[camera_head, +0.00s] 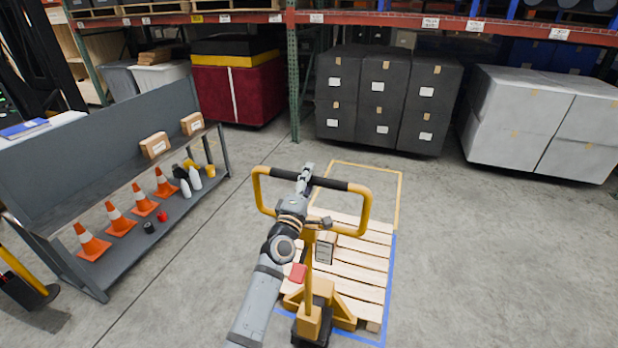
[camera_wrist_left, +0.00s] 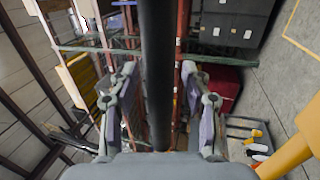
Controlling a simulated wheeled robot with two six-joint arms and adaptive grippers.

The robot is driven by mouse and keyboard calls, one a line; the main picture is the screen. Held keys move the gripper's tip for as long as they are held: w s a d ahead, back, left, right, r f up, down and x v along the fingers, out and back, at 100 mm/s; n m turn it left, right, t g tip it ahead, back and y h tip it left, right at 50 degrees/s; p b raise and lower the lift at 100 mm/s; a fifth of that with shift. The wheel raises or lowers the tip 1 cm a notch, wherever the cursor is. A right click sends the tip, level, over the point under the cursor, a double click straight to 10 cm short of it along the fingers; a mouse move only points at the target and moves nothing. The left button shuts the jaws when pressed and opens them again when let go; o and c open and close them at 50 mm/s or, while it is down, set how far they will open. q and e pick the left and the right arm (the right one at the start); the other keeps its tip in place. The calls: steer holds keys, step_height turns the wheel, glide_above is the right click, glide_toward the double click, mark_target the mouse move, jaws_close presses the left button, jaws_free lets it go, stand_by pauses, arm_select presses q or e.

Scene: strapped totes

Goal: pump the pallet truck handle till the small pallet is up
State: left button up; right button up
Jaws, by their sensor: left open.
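The pallet truck has a yellow loop handle (camera_head: 364,212) with a black grip bar (camera_head: 333,184) across its top. Its yellow base (camera_head: 342,315) stands at the near end of the small wooden pallet (camera_head: 362,262), with the handle upright. The pallet's height off the floor cannot be told. My left gripper (camera_head: 307,174) is at the grip bar, partly hiding it. In the left wrist view the black bar (camera_wrist_left: 158,40) runs between the spread fingers of this gripper (camera_wrist_left: 159,75), with gaps on both sides. My right gripper is out of view.
Blue tape (camera_head: 390,285) edges the pallet, and an empty yellow-taped outline (camera_head: 400,185) lies beyond it. A grey bench (camera_head: 110,180) with cones (camera_head: 143,200) and bottles stands left. Black totes (camera_head: 360,90), white totes (camera_head: 540,115) and racking line the back. The right floor is clear.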

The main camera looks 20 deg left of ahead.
arm_select(q)
jaws_close()
stand_by(0.4)
